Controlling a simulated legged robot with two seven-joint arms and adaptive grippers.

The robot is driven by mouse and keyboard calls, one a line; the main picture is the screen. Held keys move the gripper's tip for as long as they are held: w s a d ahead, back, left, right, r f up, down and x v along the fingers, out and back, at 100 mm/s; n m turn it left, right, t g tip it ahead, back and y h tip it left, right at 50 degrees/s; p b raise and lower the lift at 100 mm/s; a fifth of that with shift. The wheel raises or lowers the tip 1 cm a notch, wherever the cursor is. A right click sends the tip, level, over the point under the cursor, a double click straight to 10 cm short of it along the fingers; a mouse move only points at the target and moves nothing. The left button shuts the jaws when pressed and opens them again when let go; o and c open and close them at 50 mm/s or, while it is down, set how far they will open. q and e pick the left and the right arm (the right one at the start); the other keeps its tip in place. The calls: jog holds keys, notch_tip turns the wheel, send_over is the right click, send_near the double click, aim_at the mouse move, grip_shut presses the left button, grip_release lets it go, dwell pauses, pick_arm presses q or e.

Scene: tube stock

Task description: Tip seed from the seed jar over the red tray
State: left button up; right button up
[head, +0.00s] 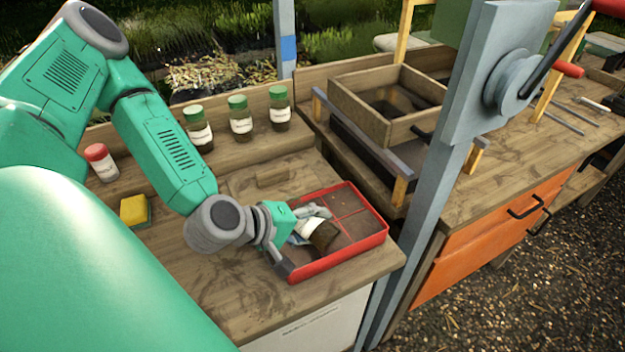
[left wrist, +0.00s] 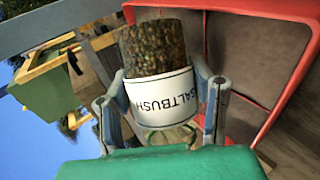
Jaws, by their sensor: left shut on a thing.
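The seed jar (head: 323,236) is tilted over on its side, low above the red tray (head: 345,260). My left gripper (head: 306,226) is shut around its label. In the left wrist view the jar (left wrist: 154,48) has a white label reading SALTBUSH between the two fingers (left wrist: 165,100). Dark brown-green seed fills its far end, and clear glass shows at the near end. The tray's red wall (left wrist: 291,80) is beside the jar there. I cannot make out any loose seed in the tray. My right gripper is not in view.
Several green-lidded jars (head: 240,122) stand on the back ledge. A red-lidded jar (head: 102,165) and a yellow sponge (head: 134,210) are at the left. A blue-grey post (head: 425,200) rises right of the tray. A wooden sieve box (head: 360,100) sits behind. The front bench top is clear.

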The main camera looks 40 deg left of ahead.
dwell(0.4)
pick_arm(q)
jog(key=shift+s+d+p, duration=0.35)
jog(key=shift+d+p, duration=0.3)
jog(key=shift+d, duration=0.05)
jog(key=shift+s+d+p, duration=0.25)
jog(key=shift+d, duration=0.45)
jog(key=shift+s+d+p, duration=0.25)
jog(key=shift+s+d, duration=0.05)
jog(key=shift+d, duration=0.4)
jog(key=shift+s+d+p, duration=0.25)
jog(key=shift+d, duration=0.45)
jog(key=shift+a+f+b, duration=0.1)
jog(key=shift+b, duration=0.4)
jog(key=shift+n+h+b, duration=0.3)
jog(key=shift+n+h, duration=0.2)
jog(key=shift+h, duration=0.1)
